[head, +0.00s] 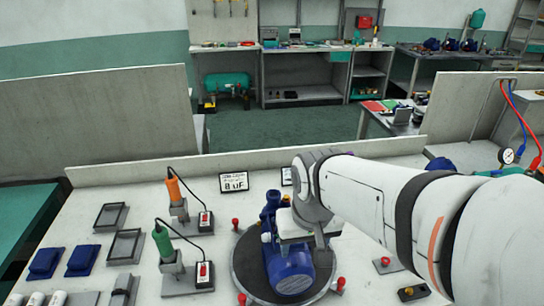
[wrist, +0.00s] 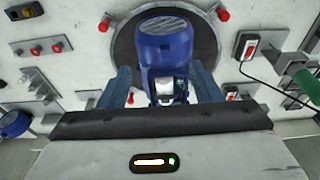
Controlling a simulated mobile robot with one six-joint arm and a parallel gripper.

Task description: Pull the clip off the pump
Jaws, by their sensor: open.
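The blue pump (head: 290,272) lies on a dark round plate (head: 246,268) in front of me. In the wrist view the pump (wrist: 166,50) is at the top centre, with its ribbed round end away from my gripper. A small white and silver piece (wrist: 168,87) sits on its near part; I cannot tell if it is the clip. My gripper (wrist: 161,72) is open, its two bluish fingers on either side of the pump's near part. I cannot tell if they touch it. In the head view my wrist hides part of the pump.
Red knobs (head: 235,224) stand around the plate. To the left are an orange-handled tool (head: 173,188) and a green-handled tool (head: 162,240) on stands with cables, empty trays (head: 125,246) and blue blocks (head: 83,261). A low wall (head: 130,174) closes the bench's back.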

